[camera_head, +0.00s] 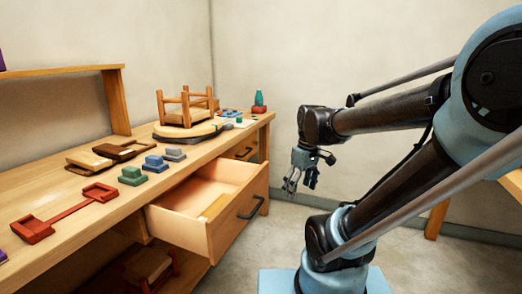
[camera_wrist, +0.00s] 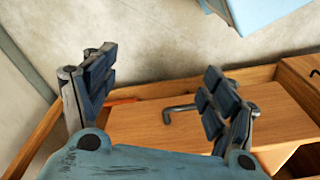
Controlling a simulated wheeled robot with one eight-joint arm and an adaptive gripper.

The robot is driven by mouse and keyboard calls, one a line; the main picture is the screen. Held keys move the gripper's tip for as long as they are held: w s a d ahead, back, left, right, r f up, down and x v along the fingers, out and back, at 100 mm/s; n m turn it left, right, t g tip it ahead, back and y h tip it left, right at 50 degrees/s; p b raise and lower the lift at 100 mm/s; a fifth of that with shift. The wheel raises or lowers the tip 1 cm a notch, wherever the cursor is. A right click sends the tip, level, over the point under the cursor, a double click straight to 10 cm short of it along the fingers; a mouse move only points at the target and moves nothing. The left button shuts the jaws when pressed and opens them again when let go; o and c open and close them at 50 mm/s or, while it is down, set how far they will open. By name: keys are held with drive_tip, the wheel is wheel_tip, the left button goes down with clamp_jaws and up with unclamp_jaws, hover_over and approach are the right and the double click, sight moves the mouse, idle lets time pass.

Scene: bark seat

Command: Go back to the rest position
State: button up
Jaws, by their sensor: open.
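My gripper (camera_head: 302,182) hangs from my arm with its fingers pointing down, in the air to the right of the open drawer in the head view. In the wrist view my gripper (camera_wrist: 160,82) has its two dark padded fingers spread wide, with nothing between them. The open drawer (camera_head: 213,208) sticks out from the workbench, and its dark handle (camera_head: 251,207) is left of and lower than my fingers. In the wrist view the wooden drawer front (camera_wrist: 200,140) and the handle (camera_wrist: 185,108) show beyond and between the fingers.
The workbench (camera_head: 60,192) runs along the left. It carries a small upside-down wooden stool (camera_head: 186,108), a red clamp-like tool (camera_head: 65,212), small coloured blocks (camera_head: 155,164) and a green bottle (camera_head: 259,99). Another table edge (camera_head: 513,181) stands at the far right. Floor between is clear.

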drive_tip(key=s+d+f+m+t+h, duration=0.1)
drive_tip(key=s+d+f+m, duration=0.5)
drive_tip(key=m, duration=0.2)
drive_tip(key=shift+s+d+f, duration=0.15)
drive_tip(key=shift+s, duration=0.2)
drive_tip(key=shift+w+f, duration=0.2)
drive_tip(key=shift+w, duration=0.2)
